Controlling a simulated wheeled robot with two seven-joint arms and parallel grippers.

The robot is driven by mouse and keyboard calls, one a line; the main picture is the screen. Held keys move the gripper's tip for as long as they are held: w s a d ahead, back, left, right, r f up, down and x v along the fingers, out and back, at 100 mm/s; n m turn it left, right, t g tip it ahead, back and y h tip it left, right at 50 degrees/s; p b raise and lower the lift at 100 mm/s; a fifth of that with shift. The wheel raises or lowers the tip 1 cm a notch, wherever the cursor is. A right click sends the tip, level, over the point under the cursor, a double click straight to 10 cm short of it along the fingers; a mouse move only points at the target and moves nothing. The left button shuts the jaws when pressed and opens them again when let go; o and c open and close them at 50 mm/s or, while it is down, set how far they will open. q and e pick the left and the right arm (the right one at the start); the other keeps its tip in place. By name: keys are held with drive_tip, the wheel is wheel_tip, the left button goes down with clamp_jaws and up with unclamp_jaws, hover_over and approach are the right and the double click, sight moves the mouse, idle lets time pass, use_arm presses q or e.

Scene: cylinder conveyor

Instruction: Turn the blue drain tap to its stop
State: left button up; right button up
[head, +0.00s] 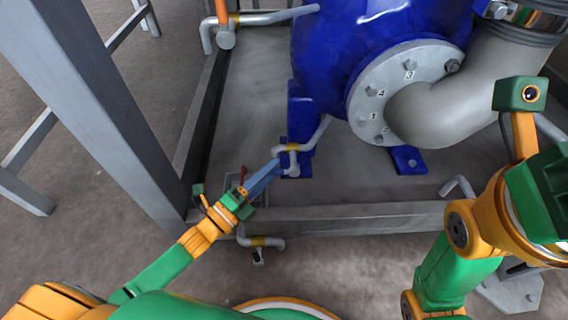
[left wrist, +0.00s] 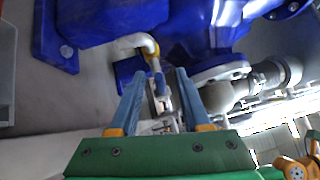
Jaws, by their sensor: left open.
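The blue drain tap (left wrist: 161,84) shows in the left wrist view as a small blue handle below a pale bent pipe (left wrist: 142,42) with a yellow band. It lies between the two fingers of my open left gripper (left wrist: 158,76), with gaps showing on both sides. In the head view my left gripper (head: 270,168) reaches up to the pipe (head: 318,132) at the foot of the blue tank. Its fingers hide the tap handle there. My right arm is at the right of the head view, and its fingers do not show.
The blue tank (head: 330,60) with a numbered grey flange (head: 410,82) stands behind the tap. A grey frame beam (head: 350,217) runs in front. Another pipe with a yellow band (head: 262,241) sits below it. A red handle (head: 243,174) is close beside my left gripper.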

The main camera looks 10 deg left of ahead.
use_arm(q)
drive_tip(key=b+x, duration=0.1)
drive_tip(key=x, duration=0.2)
drive_tip(key=shift+w+d, duration=0.15)
drive_tip(key=shift+w, duration=0.05)
clamp_jaws()
idle(1.2)
